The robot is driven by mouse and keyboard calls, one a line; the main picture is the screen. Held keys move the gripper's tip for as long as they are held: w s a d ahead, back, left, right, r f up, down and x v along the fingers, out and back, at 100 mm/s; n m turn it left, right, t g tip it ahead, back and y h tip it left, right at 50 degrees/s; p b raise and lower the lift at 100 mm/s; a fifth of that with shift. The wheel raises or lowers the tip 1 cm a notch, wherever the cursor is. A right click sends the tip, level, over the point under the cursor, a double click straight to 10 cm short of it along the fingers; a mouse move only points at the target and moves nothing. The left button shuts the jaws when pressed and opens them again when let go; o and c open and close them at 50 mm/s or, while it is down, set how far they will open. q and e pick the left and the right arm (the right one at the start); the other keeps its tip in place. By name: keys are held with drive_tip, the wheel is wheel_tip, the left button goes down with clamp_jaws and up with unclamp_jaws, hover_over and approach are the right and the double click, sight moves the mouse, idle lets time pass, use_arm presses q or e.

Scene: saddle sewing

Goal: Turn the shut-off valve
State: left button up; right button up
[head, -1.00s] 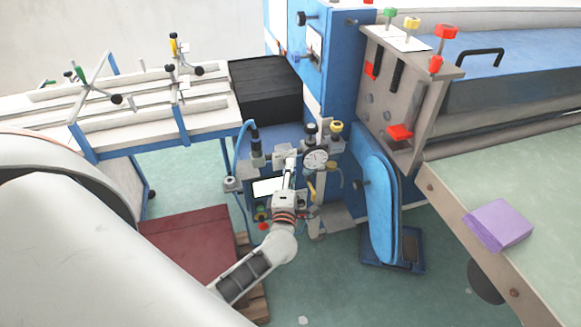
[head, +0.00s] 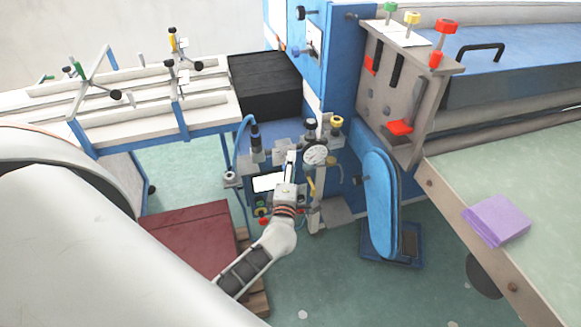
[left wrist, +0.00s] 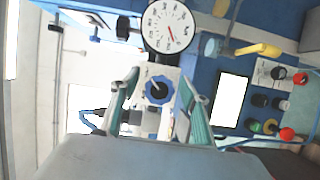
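A yellow lever handle (left wrist: 258,50) on a pipe fitting, which looks like the shut-off valve, is right of the dial gauge (left wrist: 168,26) in the left wrist view. In the head view the yellow lever (head: 312,188) is small, below the gauge (head: 315,153). My left gripper (head: 290,158) is in front of the control unit, left of the lever. In the left wrist view its fingers (left wrist: 160,82) are spread and empty, with a blue knob (left wrist: 157,90) seen between them. Contact with the knob cannot be told. My right gripper is not in view.
A panel with a white screen (left wrist: 231,99) and coloured buttons is beside the fittings. A blue hose (head: 239,150) hangs at the unit's left. A blue guard (head: 380,205) stands to the right. A dark red platform (head: 185,245) is at lower left.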

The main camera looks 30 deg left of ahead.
use_arm(q)
drive_tip(key=v, duration=1.2)
idle(0.5)
